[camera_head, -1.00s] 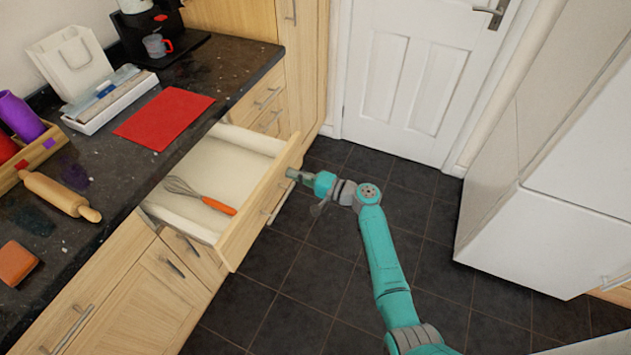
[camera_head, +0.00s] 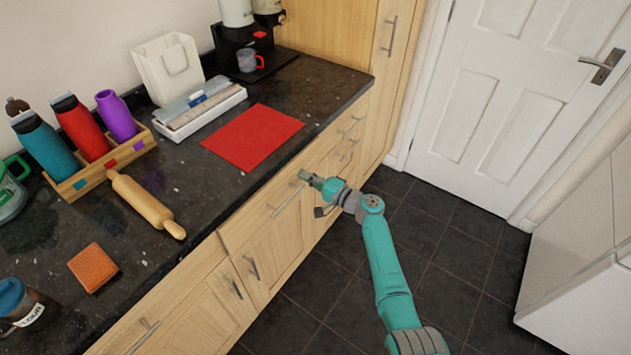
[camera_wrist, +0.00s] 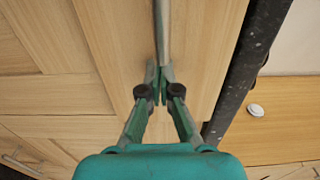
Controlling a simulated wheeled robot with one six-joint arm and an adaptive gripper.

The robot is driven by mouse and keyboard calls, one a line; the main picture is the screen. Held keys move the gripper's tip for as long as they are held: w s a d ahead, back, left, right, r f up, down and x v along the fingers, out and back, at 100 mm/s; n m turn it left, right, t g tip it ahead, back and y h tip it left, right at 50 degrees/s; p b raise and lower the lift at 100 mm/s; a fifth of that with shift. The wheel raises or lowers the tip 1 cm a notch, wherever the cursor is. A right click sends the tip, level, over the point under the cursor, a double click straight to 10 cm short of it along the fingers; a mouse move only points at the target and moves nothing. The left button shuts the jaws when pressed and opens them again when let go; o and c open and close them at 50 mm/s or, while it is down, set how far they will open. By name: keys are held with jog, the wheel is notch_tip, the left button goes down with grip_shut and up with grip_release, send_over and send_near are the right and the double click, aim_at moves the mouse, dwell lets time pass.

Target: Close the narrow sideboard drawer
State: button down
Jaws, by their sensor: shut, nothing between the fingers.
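The sideboard drawer (camera_head: 253,212) has a pale wood front that sits level with the cabinet face, with no gap seen under the dark worktop. Its bar handle (camera_head: 288,200) runs along the front, and the handle also shows in the wrist view (camera_wrist: 161,30). My gripper (camera_head: 306,177) is shut and empty, its tips at the drawer front by the handle's far end. In the wrist view the closed fingertips (camera_wrist: 158,82) point at the front, close to the handle; I cannot tell whether they touch it. The drawer's inside is hidden.
The dark worktop (camera_head: 215,190) holds a red mat (camera_head: 252,137), a rolling pin (camera_head: 147,203), a bottle crate (camera_head: 100,172) and a mug (camera_head: 250,61). More drawers and doors lie around this front. Dark tiled floor (camera_head: 440,260) is free towards the white door (camera_head: 510,110).

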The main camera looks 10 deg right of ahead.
jog(key=shift+x, duration=1.15)
jog(key=shift+a+r, duration=0.1)
jog(key=shift+r, duration=0.15)
jog(key=v, duration=1.4)
jog(key=shift+d+f, duration=0.25)
jog(key=shift+f, duration=0.05)
